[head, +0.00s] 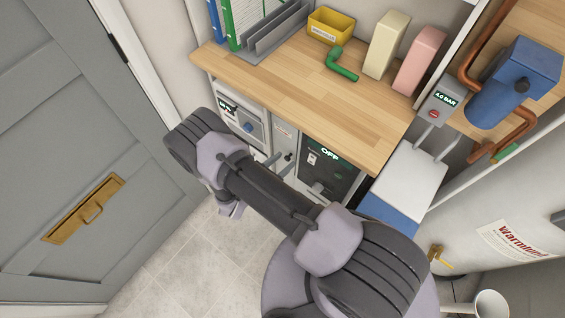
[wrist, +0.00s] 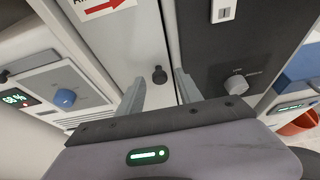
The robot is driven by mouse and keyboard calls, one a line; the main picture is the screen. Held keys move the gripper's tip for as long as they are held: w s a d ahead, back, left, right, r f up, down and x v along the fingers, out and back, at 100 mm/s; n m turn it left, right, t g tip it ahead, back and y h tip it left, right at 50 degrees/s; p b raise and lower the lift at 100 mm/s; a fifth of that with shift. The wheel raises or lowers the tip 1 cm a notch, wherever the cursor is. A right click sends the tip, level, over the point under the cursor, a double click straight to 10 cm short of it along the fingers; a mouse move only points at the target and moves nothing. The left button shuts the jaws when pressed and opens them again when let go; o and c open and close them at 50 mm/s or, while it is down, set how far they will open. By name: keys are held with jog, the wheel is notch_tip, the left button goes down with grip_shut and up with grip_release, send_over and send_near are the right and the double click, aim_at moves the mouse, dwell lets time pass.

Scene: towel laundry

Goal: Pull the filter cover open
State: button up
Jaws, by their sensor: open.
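The likely filter cover is a narrow light-grey panel (wrist: 137,45) between two units, with a red-arrow label (wrist: 102,6) at its top and a small dark knob (wrist: 159,75). It also shows in the head view (head: 285,137), its lower part hidden by my arm. My gripper (wrist: 160,86) is open in front of the panel. In the wrist view its fingers appear on either side of the knob, with a gap to each; I cannot tell whether they are level with it in depth. The cover looks shut. In the head view my arm hides most of the gripper.
A unit with a blue knob (wrist: 64,98) is left of the panel; a dark unit with a grey dial (wrist: 236,84) is right. A wooden worktop (head: 300,85) overhangs them. A grey door (head: 70,150) stands left, with tiled floor (head: 185,262) between.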

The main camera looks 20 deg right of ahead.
grip_shut()
dwell(1.4)
